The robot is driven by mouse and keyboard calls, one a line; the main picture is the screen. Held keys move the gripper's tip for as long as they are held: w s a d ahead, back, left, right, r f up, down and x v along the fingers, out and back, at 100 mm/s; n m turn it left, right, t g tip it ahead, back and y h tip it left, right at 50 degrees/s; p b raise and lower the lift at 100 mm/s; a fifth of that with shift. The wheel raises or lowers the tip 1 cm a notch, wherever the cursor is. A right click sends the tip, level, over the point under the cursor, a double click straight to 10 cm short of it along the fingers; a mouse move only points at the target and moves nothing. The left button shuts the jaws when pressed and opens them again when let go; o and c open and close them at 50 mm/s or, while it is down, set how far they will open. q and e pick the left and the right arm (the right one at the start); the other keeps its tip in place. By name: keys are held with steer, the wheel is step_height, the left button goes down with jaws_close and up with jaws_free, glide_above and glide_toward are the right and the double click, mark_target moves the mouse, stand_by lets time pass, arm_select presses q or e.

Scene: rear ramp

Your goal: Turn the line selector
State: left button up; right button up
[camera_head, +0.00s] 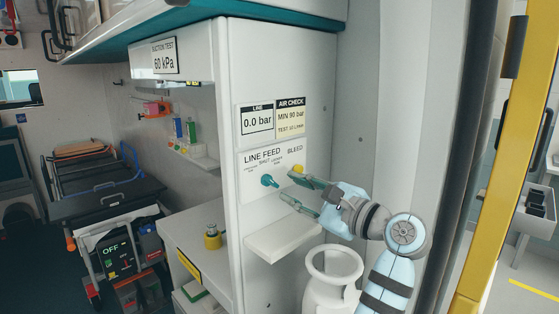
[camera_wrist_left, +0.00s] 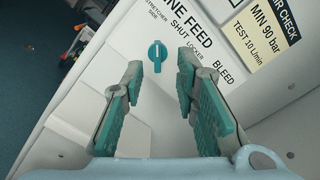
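The line selector is a small teal knob (camera_head: 269,181) under the LINE FEED label on the white panel (camera_head: 250,199). In the left wrist view the knob (camera_wrist_left: 156,57) stands with its white mark close to upright in the picture. Labels beside it read STRETCHER SIDE, SHUT and LOCKER SIDE. My left gripper (camera_head: 288,184) is open and empty, just to the right of the knob and facing it. In the left wrist view the knob shows between the two fingertips (camera_wrist_left: 160,68), beyond them and apart from both. My right gripper is in neither view.
A yellow BLEED knob (camera_head: 298,169) sits close to my upper finger. The gauge plate above reads LINE 0.0 bar (camera_head: 257,120), beside an AIR CHECK card (camera_head: 291,117). A white shelf (camera_head: 283,238) juts out below, with a white container (camera_head: 333,262) at its right.

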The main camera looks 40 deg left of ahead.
mark_target(273, 182)
arm_select(q)
steer(key=a, duration=0.5)
steer(key=shift+w+a+f, duration=0.2)
steer(key=shift+w+a, duration=0.05)
steer(key=shift+w, duration=0.05)
steer(key=shift+d, duration=0.1)
steer(key=shift+c, duration=0.3)
jaws_close()
